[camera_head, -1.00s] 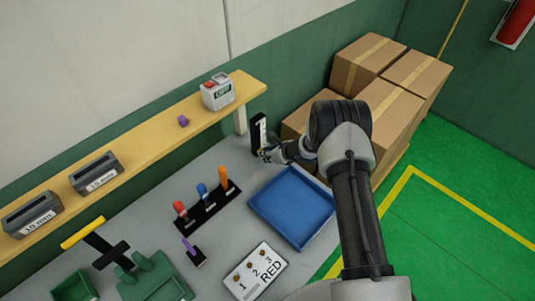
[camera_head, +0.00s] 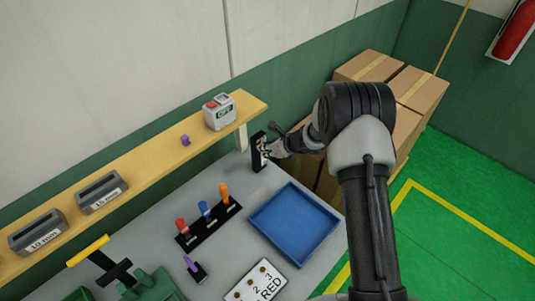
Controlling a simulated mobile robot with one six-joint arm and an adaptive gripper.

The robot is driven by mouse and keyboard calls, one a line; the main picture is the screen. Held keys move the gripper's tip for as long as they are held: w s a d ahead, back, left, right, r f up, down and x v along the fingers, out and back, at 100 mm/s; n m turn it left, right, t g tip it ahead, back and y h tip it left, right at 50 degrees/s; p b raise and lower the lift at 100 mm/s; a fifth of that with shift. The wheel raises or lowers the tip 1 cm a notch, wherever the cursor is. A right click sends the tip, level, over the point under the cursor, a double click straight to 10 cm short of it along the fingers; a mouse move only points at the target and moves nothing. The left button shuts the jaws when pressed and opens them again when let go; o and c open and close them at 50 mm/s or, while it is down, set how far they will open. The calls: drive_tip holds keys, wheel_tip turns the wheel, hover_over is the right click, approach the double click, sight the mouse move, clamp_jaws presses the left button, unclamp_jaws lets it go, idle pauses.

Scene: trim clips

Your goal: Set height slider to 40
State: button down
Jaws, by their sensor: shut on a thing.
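The height slider (camera_head: 257,153) is a black upright post with a pale scale strip, at the back right corner of the grey table, by the end of the shelf. My gripper (camera_head: 268,149) reaches it from the right and is shut at its front, on what appears to be the slider's knob. The knob is hidden by the fingers. The scale numbers are too small to read, so the set height cannot be told.
A blue tray (camera_head: 293,224) lies in front of the slider. A black rack (camera_head: 210,225) holds red, blue and orange handles. A yellow shelf (camera_head: 150,146) runs along the wall, with a small box (camera_head: 219,112) near its end. Cardboard boxes (camera_head: 417,88) stand behind my arm.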

drive_tip(key=shift+r, duration=0.1)
drive_tip(key=c, duration=1.6)
unclamp_jaws()
drive_tip(key=shift+s+d, duration=0.1)
drive_tip(key=shift+o, duration=0.7)
drive_tip(key=v, duration=1.2)
